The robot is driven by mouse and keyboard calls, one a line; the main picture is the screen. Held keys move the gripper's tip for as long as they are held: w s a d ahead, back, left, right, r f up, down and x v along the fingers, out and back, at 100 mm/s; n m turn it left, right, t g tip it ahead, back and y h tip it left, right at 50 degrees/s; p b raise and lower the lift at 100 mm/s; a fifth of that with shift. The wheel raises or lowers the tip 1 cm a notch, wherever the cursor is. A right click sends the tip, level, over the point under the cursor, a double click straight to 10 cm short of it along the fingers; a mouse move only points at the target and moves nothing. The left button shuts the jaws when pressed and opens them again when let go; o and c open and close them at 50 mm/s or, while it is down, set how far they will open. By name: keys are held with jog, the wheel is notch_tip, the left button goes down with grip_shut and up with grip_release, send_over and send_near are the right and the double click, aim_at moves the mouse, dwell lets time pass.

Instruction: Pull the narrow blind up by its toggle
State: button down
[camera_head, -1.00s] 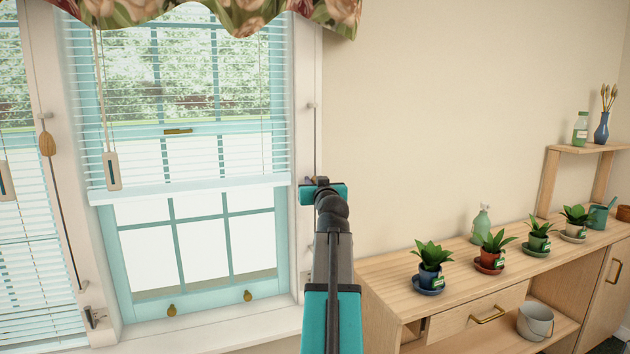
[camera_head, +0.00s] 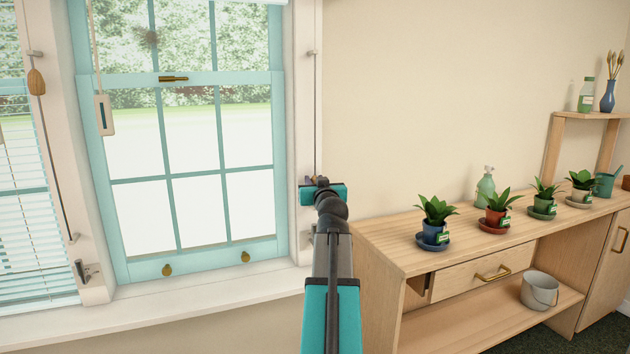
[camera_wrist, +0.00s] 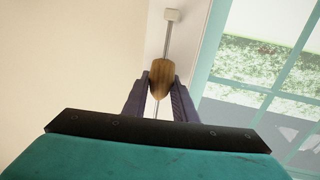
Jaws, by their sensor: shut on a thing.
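My gripper (camera_wrist: 162,84) is shut on a brown wooden toggle (camera_wrist: 161,70), which sits on a thin vertical cord in the wrist view. In the head view my gripper (camera_head: 322,189) is at the right-hand window frame, beside the wall; its body mostly hides the toggle there. The blind of this window is raised. Only a sliver of its white lower edge (camera_head: 262,1) shows at the top of the head view, and the teal-framed window (camera_head: 190,165) below it is bare.
A second blind (camera_head: 22,215) hangs lowered at the left, with its own wooden toggle (camera_head: 37,81). A white tag (camera_head: 104,115) hangs on a cord. At the right, a wooden cabinet (camera_head: 385,238) holds several potted plants and a green bottle (camera_head: 486,186).

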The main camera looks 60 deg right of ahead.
jog(key=shift+f+b, duration=0.8)
jog(key=shift+f, duration=0.8)
jog(key=c, duration=1.4)
grip_release()
jog(key=shift+a, duration=0.1)
